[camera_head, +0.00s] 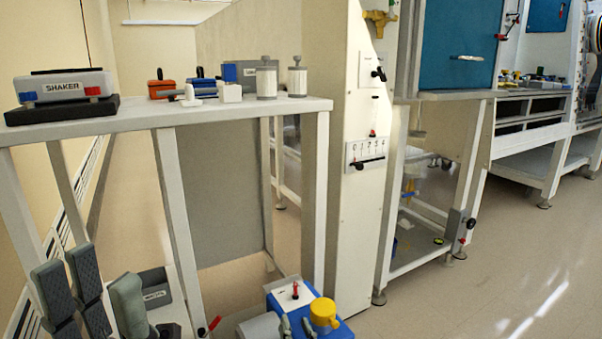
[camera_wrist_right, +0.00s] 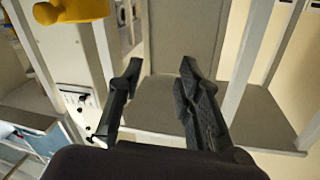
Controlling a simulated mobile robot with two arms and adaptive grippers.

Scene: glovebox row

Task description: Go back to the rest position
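My left gripper (camera_head: 92,267) is at the bottom left of the head view. Its grey fingers point up and stand apart, with nothing between them, in front of the white bench. In the right wrist view my right gripper (camera_wrist_right: 161,63) has its dark fingers spread apart, with nothing between them. In the head view, small grey finger-like parts at the bottom edge, by a blue box (camera_head: 281,299), seem to be my right gripper (camera_head: 296,321). The rest of it is cut off there.
The white bench (camera_head: 215,112) holds a shaker (camera_head: 64,87) and several small items. A grey bin (camera_head: 155,290) is low behind my left gripper. A yellow-capped part (camera_head: 323,313) sits on the blue box. A white column (camera_head: 345,230) stands beyond. Floor at right is clear.

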